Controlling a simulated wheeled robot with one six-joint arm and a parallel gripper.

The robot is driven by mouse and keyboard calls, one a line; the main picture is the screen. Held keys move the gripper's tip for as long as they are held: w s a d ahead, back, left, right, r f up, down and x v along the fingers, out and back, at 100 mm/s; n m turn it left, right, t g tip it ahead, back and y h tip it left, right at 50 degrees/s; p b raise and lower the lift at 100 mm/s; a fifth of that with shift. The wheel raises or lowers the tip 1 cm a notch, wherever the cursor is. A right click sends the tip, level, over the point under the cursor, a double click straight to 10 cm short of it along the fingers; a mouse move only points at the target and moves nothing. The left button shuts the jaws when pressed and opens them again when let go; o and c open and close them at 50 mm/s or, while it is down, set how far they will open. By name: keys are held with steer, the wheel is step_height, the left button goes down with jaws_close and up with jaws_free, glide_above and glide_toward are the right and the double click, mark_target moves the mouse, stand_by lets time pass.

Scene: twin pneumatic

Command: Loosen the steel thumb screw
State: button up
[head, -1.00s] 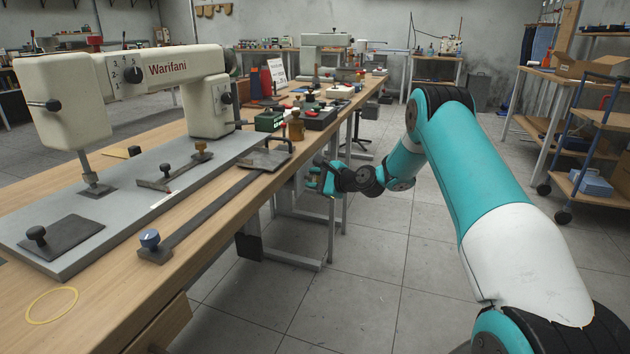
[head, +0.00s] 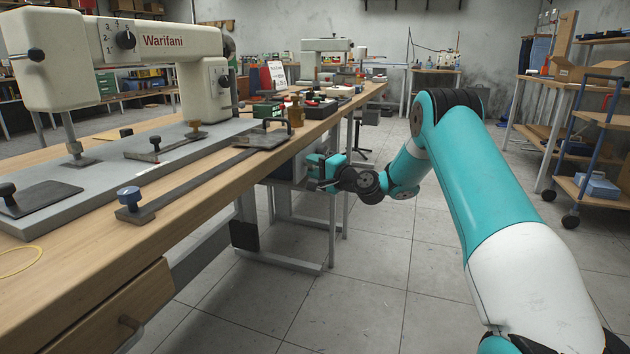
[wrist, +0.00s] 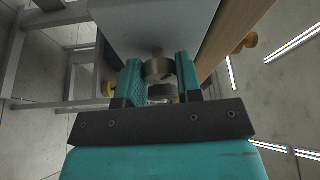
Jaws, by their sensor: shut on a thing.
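The steel thumb screw (wrist: 157,68) shows in the wrist view as a round grey metal knob. It sits on a short shaft at the end of a pale grey block. My gripper (wrist: 159,78) has its two teal fingers on either side of the knob and is shut on it. In the head view my gripper (head: 322,172) is below the front edge of the workbench, and the screw cannot be made out there.
A yellowish knob (wrist: 108,89) lies just left of the fingers, and a brown knob (wrist: 250,40) is at the right. The wooden workbench (head: 180,215) carries a Warifani machine (head: 165,45). Open floor (head: 390,290) lies beside the bench.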

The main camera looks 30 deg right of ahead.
steer(key=n+b, duration=0.2)
steer(key=b, duration=0.1)
steer(key=shift+f+t, duration=0.35)
steer(key=shift+t, duration=0.05)
steer(key=shift+r+n+y+b, duration=0.15)
steer(key=shift+n+y+b, duration=0.15)
steer(key=shift+n+b, duration=0.4)
steer(key=shift+r, duration=0.15)
steer(key=o, duration=0.9)
steer(key=shift+o, duration=0.2)
steer(key=b+v, duration=1.5)
steer(key=v, duration=0.2)
steer(key=shift+f, duration=0.35)
